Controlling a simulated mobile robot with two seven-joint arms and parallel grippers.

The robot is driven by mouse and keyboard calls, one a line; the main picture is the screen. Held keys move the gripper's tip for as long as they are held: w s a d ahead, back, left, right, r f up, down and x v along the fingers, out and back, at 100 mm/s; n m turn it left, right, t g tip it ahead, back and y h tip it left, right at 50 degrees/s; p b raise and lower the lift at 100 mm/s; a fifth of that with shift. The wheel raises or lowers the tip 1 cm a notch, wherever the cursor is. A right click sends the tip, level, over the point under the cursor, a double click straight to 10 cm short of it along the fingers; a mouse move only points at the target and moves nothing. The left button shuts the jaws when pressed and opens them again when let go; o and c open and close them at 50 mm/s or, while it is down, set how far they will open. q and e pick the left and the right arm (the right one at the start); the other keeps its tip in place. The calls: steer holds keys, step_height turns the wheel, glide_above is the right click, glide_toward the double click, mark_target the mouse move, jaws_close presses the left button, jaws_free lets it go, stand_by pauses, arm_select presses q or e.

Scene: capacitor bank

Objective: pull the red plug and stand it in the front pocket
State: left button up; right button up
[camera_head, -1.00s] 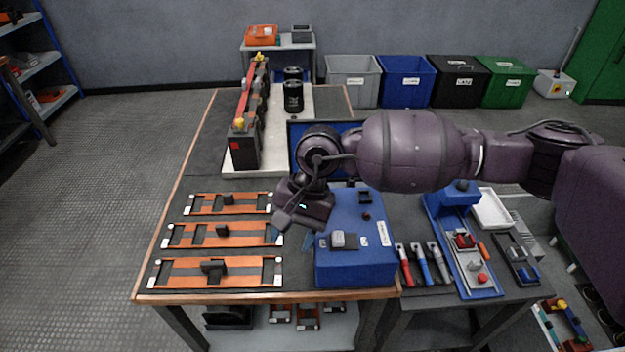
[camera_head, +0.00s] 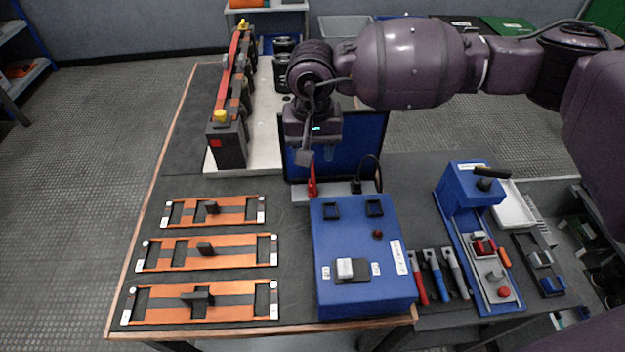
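The red plug (camera_head: 312,184) stands upright at the left end of a pale socket strip (camera_head: 337,190), in front of a dark blue panel. My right gripper (camera_head: 316,156) points down just above the red plug, its fingers apart. The plug's thin upper end reaches up toward the fingers; I cannot tell whether they touch it. A black plug (camera_head: 357,185) with a cable sits farther right on the strip. I cannot tell which is the front pocket. My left gripper is not in view.
Several orange frames (camera_head: 205,305) lie on the left of the table. A tall red-topped bank (camera_head: 228,140) stands at the back left. Red, blue and grey handled tools (camera_head: 440,275) and a blue fixture (camera_head: 470,187) are on the right.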

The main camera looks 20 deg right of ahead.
mark_target(312, 177)
step_height(312, 177, down, 8)
steer(key=shift+r+b, duration=0.25)
steer(key=shift+b, duration=0.95)
steer(key=shift+f, duration=0.55)
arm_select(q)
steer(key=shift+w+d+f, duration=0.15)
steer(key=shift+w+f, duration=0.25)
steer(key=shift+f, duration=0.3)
arm_select(e)
steer(key=shift+f, duration=0.25)
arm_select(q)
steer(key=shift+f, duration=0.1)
arm_select(e)
jaws_close()
